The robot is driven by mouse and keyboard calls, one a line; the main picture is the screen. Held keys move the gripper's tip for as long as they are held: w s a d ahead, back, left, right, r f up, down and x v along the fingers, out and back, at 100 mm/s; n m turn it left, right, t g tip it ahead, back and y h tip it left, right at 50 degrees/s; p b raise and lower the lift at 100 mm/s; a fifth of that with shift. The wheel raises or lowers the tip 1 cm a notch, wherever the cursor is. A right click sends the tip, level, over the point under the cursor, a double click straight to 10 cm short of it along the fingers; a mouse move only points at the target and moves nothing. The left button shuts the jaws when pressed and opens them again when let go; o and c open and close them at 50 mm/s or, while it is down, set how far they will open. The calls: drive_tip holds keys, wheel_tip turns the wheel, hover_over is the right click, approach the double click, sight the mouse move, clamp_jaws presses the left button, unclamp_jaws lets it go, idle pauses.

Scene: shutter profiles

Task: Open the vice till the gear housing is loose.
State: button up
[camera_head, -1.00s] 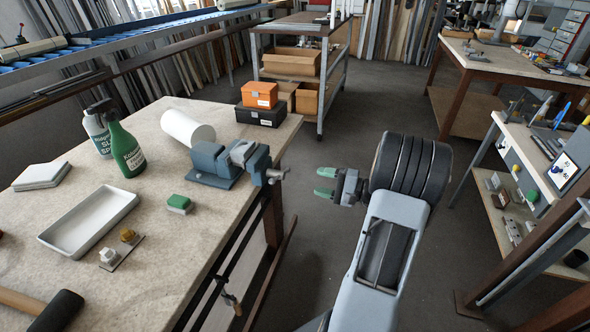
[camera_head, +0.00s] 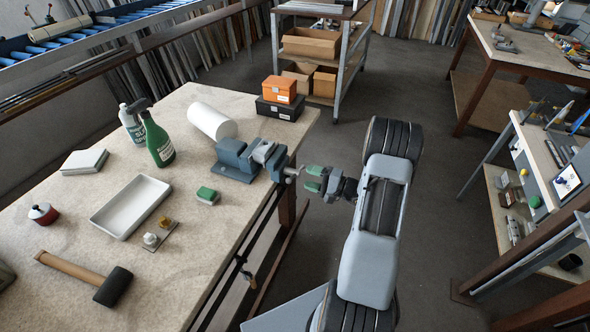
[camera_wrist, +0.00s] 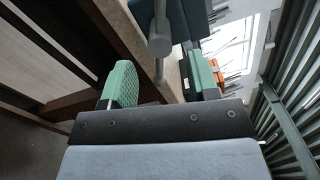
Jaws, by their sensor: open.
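The blue-grey vice (camera_head: 235,163) sits on the right edge of the workbench. A light grey block, seemingly the gear housing (camera_head: 264,151), shows between its jaws. The vice's handle (camera_head: 293,172) sticks out past the bench edge on the right. My gripper (camera_head: 314,178) is open and empty, its green-padded fingers just right of the handle. In the wrist view the grey handle with its round end (camera_wrist: 160,46) appears between the two fingers of my gripper (camera_wrist: 162,84), seemingly ahead of the tips. I cannot tell whether they touch.
A white roll (camera_head: 212,121), green spray bottle (camera_head: 157,140), black case (camera_head: 281,108), orange box (camera_head: 279,89) and green-topped block (camera_head: 207,195) stand near the vice. A white tray (camera_head: 130,206) and hammer (camera_head: 85,277) lie nearer. The floor right of the bench (camera_head: 440,210) is open.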

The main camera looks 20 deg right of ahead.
sight(294, 172)
drive_tip(key=p+x, duration=0.1)
drive_tip(key=x, duration=0.5)
drive_tip(key=shift+w+a, duration=0.15)
drive_tip(key=shift+w, duration=0.1)
drive_tip(key=shift+c, duration=0.4)
clamp_jaws()
